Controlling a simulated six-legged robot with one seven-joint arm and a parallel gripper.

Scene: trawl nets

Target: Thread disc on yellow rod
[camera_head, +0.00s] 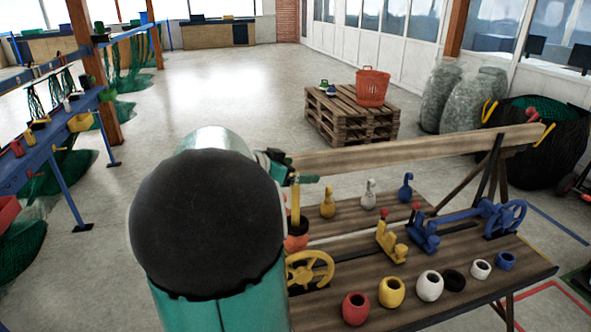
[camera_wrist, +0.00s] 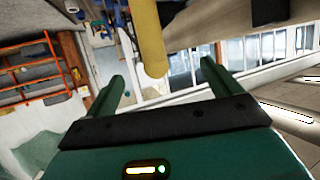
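The yellow rod (camera_head: 295,205) stands upright at the left end of the table, just right of my arm in the head view. A red-orange rounded piece (camera_head: 296,241) sits around or against its lower part; I cannot tell which. In the wrist view the yellow rod (camera_wrist: 149,38) ends between and beyond my fingertips. My gripper (camera_wrist: 162,71) is open, with two green fingers apart and nothing held. In the head view my gripper (camera_head: 293,168) is partly hidden by my arm, near the rod's top.
Red (camera_head: 356,308), yellow (camera_head: 391,292) and white (camera_head: 429,286) floats line the table's front. A yellow handwheel (camera_head: 310,269) is close to the rod. A blue winch (camera_head: 470,222) and a long wooden beam (camera_head: 420,149) occupy the table's right and back.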

